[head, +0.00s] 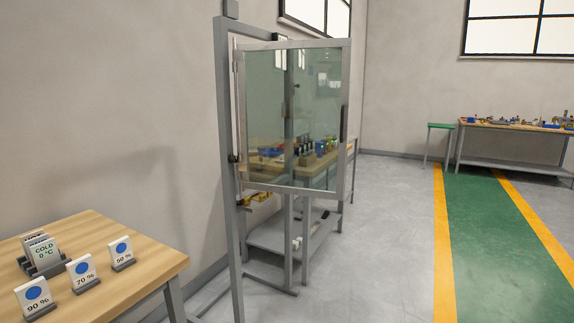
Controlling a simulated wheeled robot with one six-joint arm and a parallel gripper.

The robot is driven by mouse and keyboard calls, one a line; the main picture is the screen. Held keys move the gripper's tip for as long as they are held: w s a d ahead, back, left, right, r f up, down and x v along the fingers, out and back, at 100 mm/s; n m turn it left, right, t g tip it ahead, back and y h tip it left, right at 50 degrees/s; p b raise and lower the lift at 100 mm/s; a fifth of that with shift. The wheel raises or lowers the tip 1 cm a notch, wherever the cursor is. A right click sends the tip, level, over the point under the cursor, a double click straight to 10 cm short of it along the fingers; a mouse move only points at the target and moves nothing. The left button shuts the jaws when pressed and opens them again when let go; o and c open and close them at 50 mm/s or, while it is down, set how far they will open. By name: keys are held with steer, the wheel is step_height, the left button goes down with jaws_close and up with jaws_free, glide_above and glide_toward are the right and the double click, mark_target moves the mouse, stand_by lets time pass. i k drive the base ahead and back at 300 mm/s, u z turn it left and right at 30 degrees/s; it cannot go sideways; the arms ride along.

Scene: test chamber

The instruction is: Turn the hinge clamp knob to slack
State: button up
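A glass door (292,105) in a light metal frame hangs on a grey upright post (227,120), hinged along its left edge. A small dark knob-like part (233,158) sits at the hinge side, at about mid-height of the post; it may be the hinge clamp knob. It is too small to tell how it is turned. A dark handle (344,122) is on the door's right edge. My gripper is not in view.
A bench with colored items stands behind the glass. Another workbench (520,128) and a green stool (440,126) are far right. The floor at right is clear.

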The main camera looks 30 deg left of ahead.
mark_target(232, 159)
steer(key=u, duration=0.95)
steer(key=i, duration=2)
steer(key=z, duration=0.2)
